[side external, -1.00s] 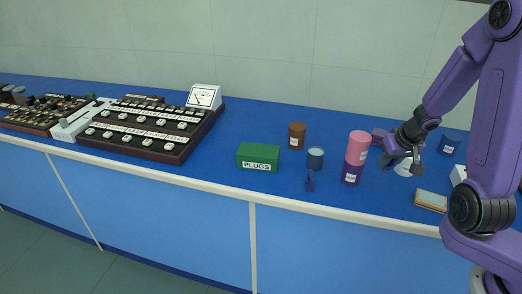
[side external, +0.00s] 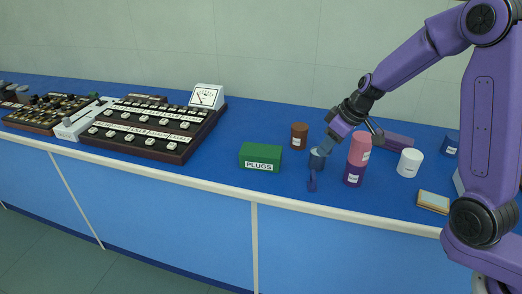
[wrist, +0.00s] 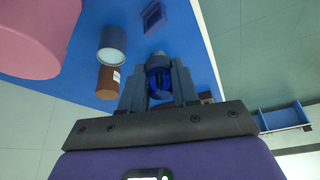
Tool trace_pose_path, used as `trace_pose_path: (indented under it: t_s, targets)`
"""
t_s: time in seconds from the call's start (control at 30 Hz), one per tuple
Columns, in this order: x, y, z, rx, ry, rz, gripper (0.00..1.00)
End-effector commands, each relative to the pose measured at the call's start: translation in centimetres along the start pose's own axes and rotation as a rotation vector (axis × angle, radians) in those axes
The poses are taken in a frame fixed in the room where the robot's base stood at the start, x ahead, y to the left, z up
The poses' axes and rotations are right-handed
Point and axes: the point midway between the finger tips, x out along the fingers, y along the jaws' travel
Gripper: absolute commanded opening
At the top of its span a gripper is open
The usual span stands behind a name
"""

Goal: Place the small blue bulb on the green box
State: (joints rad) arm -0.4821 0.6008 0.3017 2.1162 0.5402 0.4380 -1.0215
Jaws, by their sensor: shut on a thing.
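In the wrist view my gripper (wrist: 159,82) is shut on a dark blue, rounded thing, which looks like the small blue bulb (wrist: 158,72). The fingers hide part of it. In the side external view my gripper (side external: 322,148) hangs over or just behind the blue-grey jar (side external: 316,161), and the bulb cannot be made out there. The green box (side external: 260,158), labelled PLUGS, sits on the blue bench to the left of my gripper, apart from it. I cannot make out the box in the wrist view.
A brown jar (side external: 299,136) stands behind the blue-grey jar. A pink cylinder (side external: 359,148) rises over a purple one (side external: 353,176). A dark blue scoop-like thing (side external: 311,182) lies in front. A white cup (side external: 410,163) stands right.

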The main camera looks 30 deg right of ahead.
Motion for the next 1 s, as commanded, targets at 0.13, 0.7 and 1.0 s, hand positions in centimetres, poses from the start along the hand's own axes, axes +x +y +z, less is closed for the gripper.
trace_pose_path:
  t_s: [0.13,0.7,1.0]
  targets:
    - [-0.6,-0.5,-2.8,-0.110,-0.006,-0.039,0.01]
    - [-3.0,-2.4,-7.2,-0.356,-0.013,-0.139,0.01]
    - [-1.3,-2.0,-8.9,-0.370,-0.016,-0.146,0.01]
